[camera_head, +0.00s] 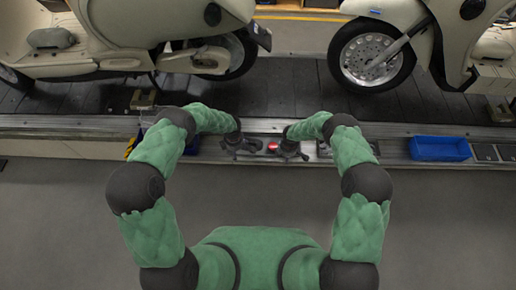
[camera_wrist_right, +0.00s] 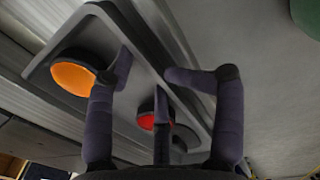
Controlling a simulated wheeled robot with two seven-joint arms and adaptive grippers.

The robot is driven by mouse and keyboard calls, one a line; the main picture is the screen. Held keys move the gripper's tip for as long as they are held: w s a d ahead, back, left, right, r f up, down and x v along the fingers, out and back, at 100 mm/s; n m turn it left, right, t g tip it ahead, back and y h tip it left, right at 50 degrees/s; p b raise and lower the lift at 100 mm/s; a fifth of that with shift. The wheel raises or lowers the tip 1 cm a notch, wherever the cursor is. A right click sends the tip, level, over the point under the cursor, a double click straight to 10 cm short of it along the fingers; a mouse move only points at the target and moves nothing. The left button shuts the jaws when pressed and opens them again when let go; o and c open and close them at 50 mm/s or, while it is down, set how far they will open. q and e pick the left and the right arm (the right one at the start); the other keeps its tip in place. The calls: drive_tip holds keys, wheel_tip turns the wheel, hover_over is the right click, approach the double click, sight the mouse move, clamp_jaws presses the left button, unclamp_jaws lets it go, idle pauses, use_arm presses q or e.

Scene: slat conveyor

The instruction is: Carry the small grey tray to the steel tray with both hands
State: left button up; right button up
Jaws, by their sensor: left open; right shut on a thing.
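The small grey tray (camera_wrist_right: 100,28) shows large in the right wrist view. It carries an orange round piece (camera_wrist_right: 74,77) and a red round piece (camera_wrist_right: 150,119); the red piece also shows in the head view (camera_head: 272,146). My right gripper (camera_wrist_right: 147,66) is shut on the tray's side wall, one finger on each side of it. In the head view my left gripper (camera_head: 254,147) is open at the tray's left end, and my right gripper is at its right end. The grippers hide much of the tray there. I cannot clearly make out the steel tray.
A blue bin (camera_head: 440,148) stands on the ledge to the right. Two cream scooters (camera_head: 120,35) (camera_head: 400,25) stand on the dark slat conveyor (camera_head: 290,85) behind. The grey floor in front is clear.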

use_arm(q)
drive_tip(key=shift+f, duration=0.1)
use_arm(e)
drive_tip(key=o, duration=0.9)
drive_tip(key=shift+s+f, duration=0.65)
drive_tip(key=shift+s, duration=0.15)
use_arm(q)
drive_tip(key=shift+w+f, duration=0.1)
use_arm(e)
drive_tip(key=shift+o, duration=0.6)
drive_tip(key=shift+w+f, duration=0.1)
drive_tip(key=shift+w+r, duration=0.25)
drive_tip(key=shift+w+r, duration=0.1)
drive_tip(key=shift+r, duration=0.3)
wheel_tip(320, 180, up, 11)
drive_tip(key=shift+s, duration=0.45)
drive_tip(key=shift+s, duration=0.1)
